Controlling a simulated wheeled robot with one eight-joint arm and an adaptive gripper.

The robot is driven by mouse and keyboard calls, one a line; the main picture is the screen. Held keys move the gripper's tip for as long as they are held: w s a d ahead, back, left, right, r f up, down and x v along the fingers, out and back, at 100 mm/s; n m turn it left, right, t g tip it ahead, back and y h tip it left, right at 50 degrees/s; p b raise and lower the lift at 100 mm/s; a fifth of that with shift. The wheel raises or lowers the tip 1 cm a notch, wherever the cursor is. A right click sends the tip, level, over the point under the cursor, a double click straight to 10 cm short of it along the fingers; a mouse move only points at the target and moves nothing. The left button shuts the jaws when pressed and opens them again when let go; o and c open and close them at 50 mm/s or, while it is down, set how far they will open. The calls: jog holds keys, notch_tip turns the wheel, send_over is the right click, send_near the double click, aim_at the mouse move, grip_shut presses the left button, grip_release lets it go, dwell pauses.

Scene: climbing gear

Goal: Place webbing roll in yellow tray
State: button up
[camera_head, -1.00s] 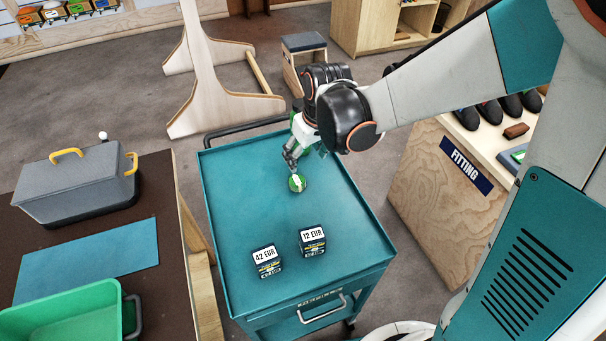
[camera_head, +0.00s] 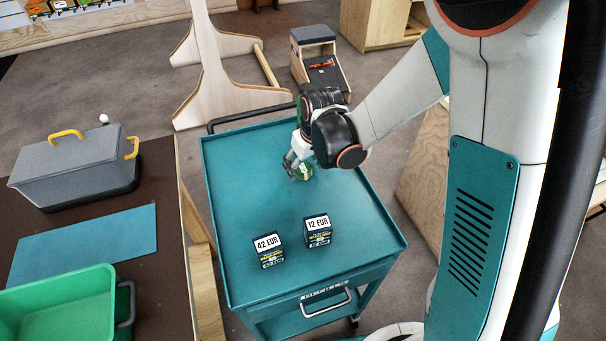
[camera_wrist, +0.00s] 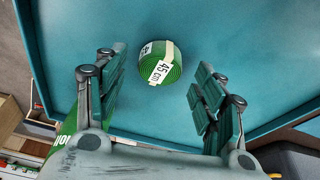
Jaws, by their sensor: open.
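The webbing roll (camera_head: 304,173) is a small green coil with a white band, on the teal cart top toward its far end. The wrist view shows the roll (camera_wrist: 160,64) with a white "45 cm" label. My gripper (camera_head: 294,164) is open and close at the roll, partly covering it in the head view. In the wrist view the roll appears in the gap between the finger pads, with teal surface showing on both sides of it. No yellow tray is visible in these frames.
Two dark price-tagged boxes, "42 EUR" (camera_head: 268,250) and "12 EUR" (camera_head: 317,231), stand on the cart top (camera_head: 235,190) nearer me. Left, a brown table holds a green bin (camera_head: 60,305), a blue mat (camera_head: 90,243) and a grey box with yellow handles (camera_head: 75,170).

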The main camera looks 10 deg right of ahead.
jog(key=shift+w+f, duration=0.2)
jog(key=shift+f, duration=0.5)
jog(key=shift+r, duration=0.1)
jog(key=shift+c, duration=0.3)
jog(key=c, duration=1.2)
